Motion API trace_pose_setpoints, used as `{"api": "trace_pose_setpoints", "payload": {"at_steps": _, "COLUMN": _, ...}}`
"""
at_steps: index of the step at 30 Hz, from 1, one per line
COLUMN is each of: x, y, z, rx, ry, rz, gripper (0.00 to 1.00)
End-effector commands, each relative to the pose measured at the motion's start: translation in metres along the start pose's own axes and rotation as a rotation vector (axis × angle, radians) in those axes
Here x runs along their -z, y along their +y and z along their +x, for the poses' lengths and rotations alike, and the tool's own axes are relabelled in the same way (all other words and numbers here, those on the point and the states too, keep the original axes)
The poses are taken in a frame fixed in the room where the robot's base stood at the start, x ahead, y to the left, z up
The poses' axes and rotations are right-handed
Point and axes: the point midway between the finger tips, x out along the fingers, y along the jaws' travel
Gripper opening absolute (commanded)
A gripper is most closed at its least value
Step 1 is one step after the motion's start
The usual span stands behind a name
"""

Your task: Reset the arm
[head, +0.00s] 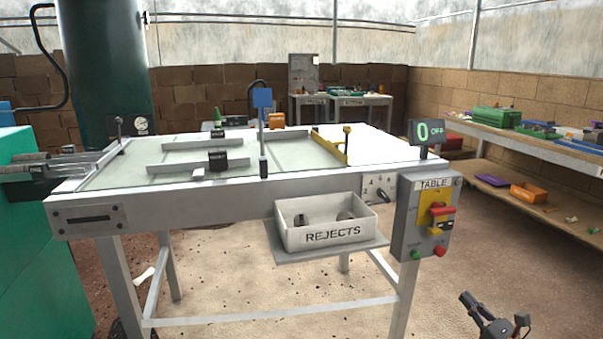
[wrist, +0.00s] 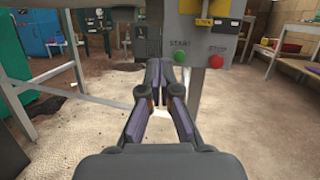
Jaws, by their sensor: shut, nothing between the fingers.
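My gripper (head: 470,300) shows at the lower right corner of the head view, low over the floor in front of the table's right leg. In the wrist view my gripper (wrist: 157,68) points forward. Its two dark fingers are together at the tips, with nothing held between them. Beyond the fingertips stand a grey table leg and the underside of the control box. Most of my arm is outside the head view.
The sorting table (head: 220,190) fills the middle, with a REJECTS bin (head: 325,225) on its front shelf. The control box (head: 428,215) hangs at its front right corner; its green START button (wrist: 180,57) and red STOP button (wrist: 216,61) are near. Floor at right is mostly clear.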

Motion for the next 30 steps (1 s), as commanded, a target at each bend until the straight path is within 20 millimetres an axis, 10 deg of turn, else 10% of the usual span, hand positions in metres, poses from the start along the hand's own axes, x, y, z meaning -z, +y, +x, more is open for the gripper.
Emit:
{"api": "trace_pose_setpoints", "payload": {"at_steps": 11, "x": -0.083, "y": 0.089, "z": 0.065, "rx": -0.291, "ry": -0.043, "rz": -0.113, "gripper": 0.0}}
{"api": "trace_pose_setpoints", "payload": {"at_steps": 18, "x": -0.165, "y": 0.207, "z": 0.098, "rx": -0.645, "ry": -0.08, "rz": -0.266, "gripper": 0.0}}
{"api": "trace_pose_setpoints", "payload": {"at_steps": 30, "x": -0.259, "y": 0.371, "z": 0.063, "rx": -1.212, "ry": -0.107, "rz": -0.572, "gripper": 0.0}}
